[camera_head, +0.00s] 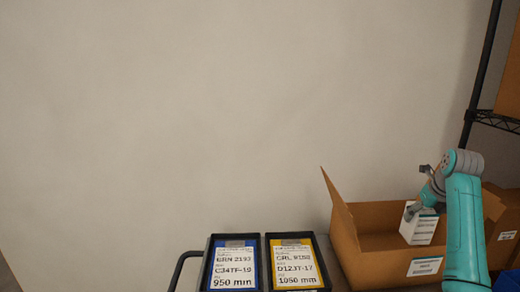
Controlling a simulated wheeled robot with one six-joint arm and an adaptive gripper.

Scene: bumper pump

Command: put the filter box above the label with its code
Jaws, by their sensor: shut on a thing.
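The filter box (418,230), a white carton with small dark print, shows at the cardboard box on the right. Its code is too small to read. My gripper (413,210) is shut on its upper part, coming from the right. I cannot tell whether the filter box touches the cardboard below. Two labels lie in black trays at the bottom centre. The blue-edged label (234,268) seems to read KRN 2193, C34TF-19, 950 mm. The yellow-edged label (295,268) seems to read CRL 8152, D123T-17, 1080 mm.
The open cardboard box (375,265) has a raised flap on its left side, between the filter box and the trays. A dark handle (180,265) stands left of the trays. A black wire rack (495,121) is at the right. Plain wall fills the back.

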